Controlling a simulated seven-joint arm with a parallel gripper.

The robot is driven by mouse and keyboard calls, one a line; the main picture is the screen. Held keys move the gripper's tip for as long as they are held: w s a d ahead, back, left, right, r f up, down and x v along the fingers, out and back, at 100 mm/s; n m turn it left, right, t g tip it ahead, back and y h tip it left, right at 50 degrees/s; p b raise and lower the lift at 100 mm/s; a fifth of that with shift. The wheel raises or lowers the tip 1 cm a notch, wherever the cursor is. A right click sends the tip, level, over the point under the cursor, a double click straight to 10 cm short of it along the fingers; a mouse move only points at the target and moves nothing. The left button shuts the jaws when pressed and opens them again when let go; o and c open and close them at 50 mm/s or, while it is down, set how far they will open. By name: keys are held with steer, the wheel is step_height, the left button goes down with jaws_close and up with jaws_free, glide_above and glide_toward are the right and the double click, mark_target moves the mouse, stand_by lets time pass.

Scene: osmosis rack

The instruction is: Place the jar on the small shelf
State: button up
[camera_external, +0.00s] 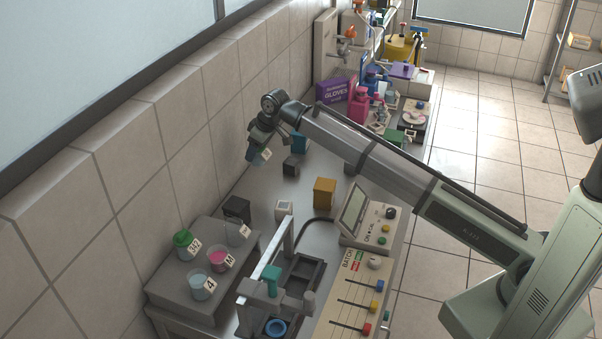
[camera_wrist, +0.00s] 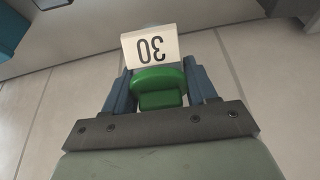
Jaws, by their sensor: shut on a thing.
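My gripper (camera_external: 260,138) is shut on a jar (camera_external: 260,157), held in the air close to the tiled wall, well above the bench. In the wrist view my gripper (camera_wrist: 158,88) has its two blue-grey fingers on either side of the jar's green lid (camera_wrist: 158,80). The jar's white tag reads 30, upside down in that view; most of its body is hidden behind lid and tag. The small shelf (camera_external: 180,294) is a low grey platform at the lower left. It bears a green-lidded jar (camera_external: 184,243), a pink jar (camera_external: 219,259) and a pale blue jar (camera_external: 201,284), each tagged.
A clear vessel (camera_external: 238,234) stands at the shelf's back right, near a black box (camera_external: 237,209). A metal frame apparatus (camera_external: 273,285) stands right of the shelf. A yellow box (camera_external: 324,192) and a control console (camera_external: 368,220) stand on the bench. Bare bench lies below my gripper.

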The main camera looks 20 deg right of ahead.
step_height(320, 180, up, 12)
steer(key=n+g+y, duration=0.1)
steer(key=n+g, duration=0.1)
steer(key=n, duration=0.3)
glide_above(169, 282)
steer(key=shift+f, duration=7.5)
steer(key=shift+f, duration=0.15)
steer(key=o, duration=1.1)
steer(key=shift+c, duration=0.2)
